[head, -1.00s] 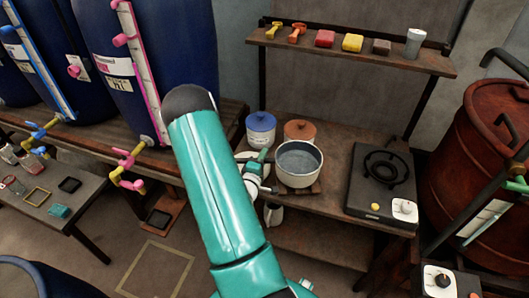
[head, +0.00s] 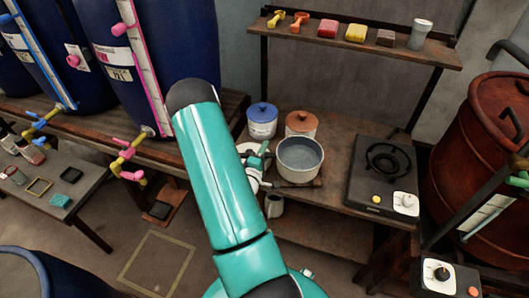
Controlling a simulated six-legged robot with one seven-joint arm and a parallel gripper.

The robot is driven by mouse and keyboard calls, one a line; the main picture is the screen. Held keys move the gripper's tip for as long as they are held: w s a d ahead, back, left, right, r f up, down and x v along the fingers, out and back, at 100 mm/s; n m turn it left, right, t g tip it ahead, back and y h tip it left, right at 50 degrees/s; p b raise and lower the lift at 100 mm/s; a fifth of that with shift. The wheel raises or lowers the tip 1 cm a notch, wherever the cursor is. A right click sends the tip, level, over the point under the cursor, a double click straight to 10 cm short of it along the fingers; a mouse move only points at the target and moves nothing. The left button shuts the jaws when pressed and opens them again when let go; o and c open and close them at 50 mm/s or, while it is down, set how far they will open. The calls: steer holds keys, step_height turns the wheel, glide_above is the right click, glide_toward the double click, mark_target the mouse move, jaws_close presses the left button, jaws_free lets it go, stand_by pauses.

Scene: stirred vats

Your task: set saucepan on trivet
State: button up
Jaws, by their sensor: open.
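The grey saucepan (head: 300,170) stands upright on the wooden table, holding what looks like a bluish liquid. A thin brown board, apparently the trivet (head: 319,182), shows under its front right edge; most of it is hidden by the pan. My gripper (head: 272,180) is at the pan's left side, close to its lower wall. It is open, but the fingers are small and partly hidden by my arm, so I cannot tell whether they touch the pan or its handle.
A blue-lidded pot (head: 262,121) and a brown-lidded pot (head: 301,123) stand behind the pan. A burner (head: 387,162) is to its right. A shelf (head: 350,42) with small items hangs above. A white mug (head: 274,205) is below the tabletop.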

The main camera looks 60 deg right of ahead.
steer(key=shift+r, duration=0.1)
steer(key=shift+a, duration=0.2)
steer(key=s+a, duration=0.1)
steer(key=a, duration=1)
steer(key=shift+s+a, duration=0.2)
steer(key=shift+s, duration=0.05)
